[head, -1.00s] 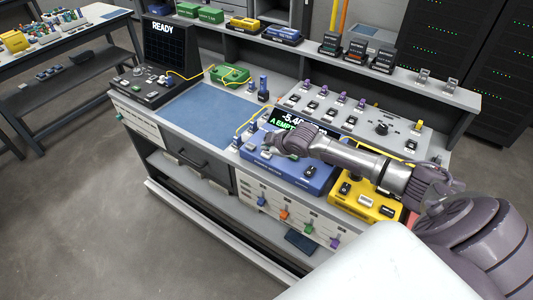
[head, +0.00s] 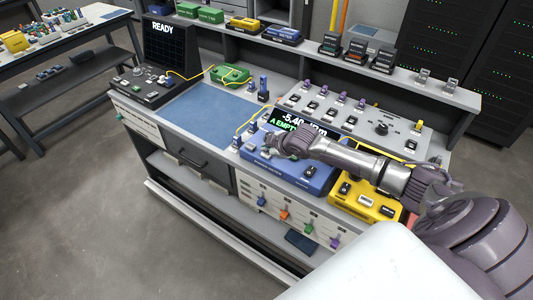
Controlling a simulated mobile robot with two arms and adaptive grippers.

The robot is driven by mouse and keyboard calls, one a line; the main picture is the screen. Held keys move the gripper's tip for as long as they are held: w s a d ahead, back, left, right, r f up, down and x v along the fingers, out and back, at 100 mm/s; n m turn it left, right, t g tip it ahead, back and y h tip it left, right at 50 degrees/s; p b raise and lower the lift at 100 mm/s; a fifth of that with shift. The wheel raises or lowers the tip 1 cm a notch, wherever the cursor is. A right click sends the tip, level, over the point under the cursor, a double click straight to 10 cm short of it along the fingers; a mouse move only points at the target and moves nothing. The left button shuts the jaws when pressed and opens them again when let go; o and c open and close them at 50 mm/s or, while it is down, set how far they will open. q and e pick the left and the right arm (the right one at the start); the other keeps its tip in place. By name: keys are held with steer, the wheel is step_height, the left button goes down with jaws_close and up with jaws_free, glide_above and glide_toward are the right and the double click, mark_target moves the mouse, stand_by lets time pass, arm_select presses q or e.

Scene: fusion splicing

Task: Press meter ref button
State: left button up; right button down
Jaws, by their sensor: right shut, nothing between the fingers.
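The blue power meter (head: 308,181) sits on the bench's front edge. Its dark display (head: 287,123) reads about -5.40 dBm and "A EMPTY", partly covered by my arm. Small dark buttons (head: 310,171) show on its top face. Their labels are too small to read, so I cannot tell which is the ref button. My right gripper (head: 272,143) is shut and empty over the meter's left part, just in front of the display. It hides the surface under it, and I cannot tell whether it touches a button. My left gripper is out of view.
A yellow device (head: 366,203) stands right of the meter, under my right arm. A blue mat (head: 208,113) lies to the left, with a black "READY" machine (head: 168,47) beyond it. A yellow cable runs near a green box (head: 231,75). A sloped button panel stands behind.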

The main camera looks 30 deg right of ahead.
mark_target(267, 155)
steer(key=shift+f, duration=0.65)
stand_by(0.6)
stand_by(0.3)
steer(key=shift+r+p, duration=0.75)
steer(key=shift+r, duration=0.2)
step_height(267, 155, up, 5)
steer(key=p, duration=0.5)
steer(key=shift+r, duration=0.1)
stand_by(0.4)
